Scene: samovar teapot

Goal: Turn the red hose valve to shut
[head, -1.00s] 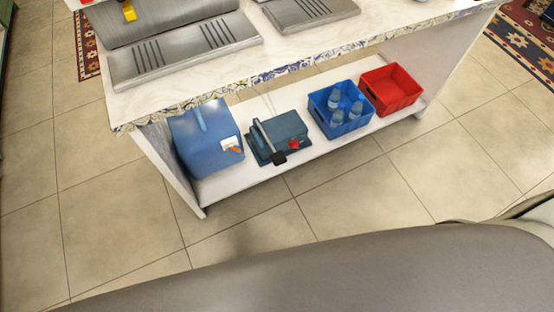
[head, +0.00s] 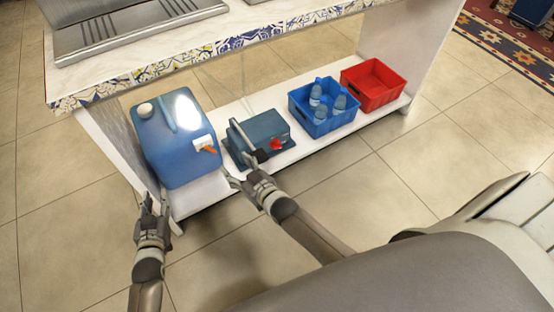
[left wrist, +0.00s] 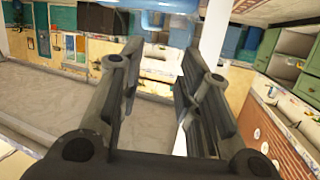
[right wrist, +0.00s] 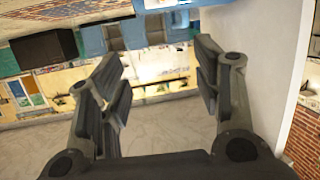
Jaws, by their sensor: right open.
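The red valve (head: 275,143) is a small red handle on the front of a blue-grey box unit (head: 263,128), which stands on the low white shelf. A black knob-like part (head: 262,156) is beside the valve. My right gripper (head: 246,172) is open and empty just in front of the unit, left of and below the valve; its spread fingers show in the right wrist view (right wrist: 160,95). My left gripper (head: 150,203) is open and empty in front of the shelf's left end; its fingers show apart in the left wrist view (left wrist: 155,90). I cannot make out the valve in either wrist view.
A blue canister (head: 172,135) with a white cap and an orange-handled tap (head: 208,148) stands left of the unit. A blue crate with bottles (head: 298,108) and a red crate (head: 375,92) stand right. The patterned counter edge (head: 240,42) overhangs the shelf (head: 200,196).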

